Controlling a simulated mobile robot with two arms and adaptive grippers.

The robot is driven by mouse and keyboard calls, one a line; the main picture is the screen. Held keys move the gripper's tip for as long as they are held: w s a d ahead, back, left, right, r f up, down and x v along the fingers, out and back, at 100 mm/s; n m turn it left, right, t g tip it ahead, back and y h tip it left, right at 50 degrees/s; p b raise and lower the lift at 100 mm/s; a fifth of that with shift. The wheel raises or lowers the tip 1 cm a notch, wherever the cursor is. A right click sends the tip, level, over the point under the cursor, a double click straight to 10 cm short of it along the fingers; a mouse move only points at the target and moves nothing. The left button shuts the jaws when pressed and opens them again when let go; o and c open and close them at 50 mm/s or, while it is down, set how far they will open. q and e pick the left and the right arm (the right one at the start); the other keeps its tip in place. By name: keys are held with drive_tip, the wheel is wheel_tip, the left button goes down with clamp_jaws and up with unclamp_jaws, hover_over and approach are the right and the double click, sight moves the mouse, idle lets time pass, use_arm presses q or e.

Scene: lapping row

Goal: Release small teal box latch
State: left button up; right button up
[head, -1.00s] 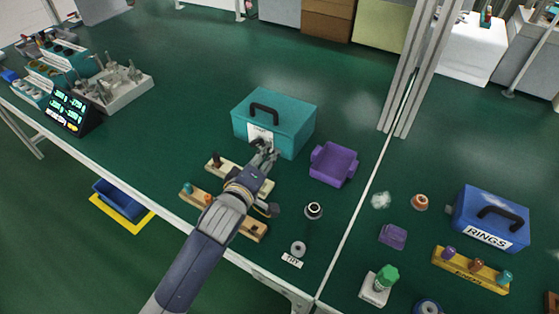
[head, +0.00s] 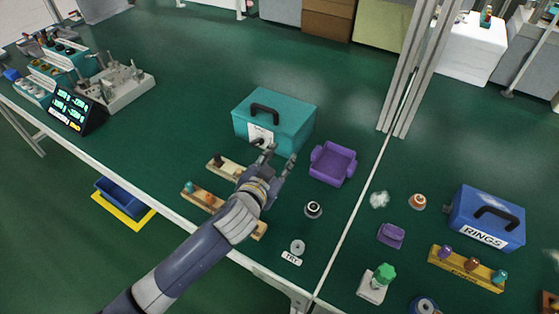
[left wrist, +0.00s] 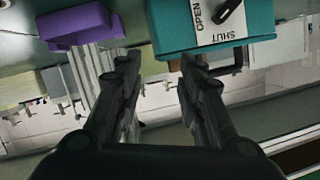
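The teal box (head: 285,128) stands on the green bench with its black-handled lid down. Its front bears a white label (head: 268,134) with a dark latch lever (head: 257,141). In the left wrist view the label (left wrist: 205,37) reads OPEN and SHUT. My left gripper (head: 281,155) is open and empty, in front of the box and right of the latch, apart from the lever. Its two spread fingers show in the left wrist view (left wrist: 160,62). My right gripper is not in view.
A purple bin (head: 333,163) stands just right of the teal box. Wooden peg boards (head: 203,197) lie below left, partly behind my arm. A black-and-white ring piece (head: 313,210) lies nearby. A blue RINGS box (head: 486,218) is far right. The bench left of the box is clear.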

use_arm(q)
drive_tip(key=m, duration=0.8)
drive_tip(key=shift+s+d+f+p, duration=0.1)
drive_tip(key=shift+s+f+p, duration=0.15)
drive_tip(key=shift+p, duration=0.1)
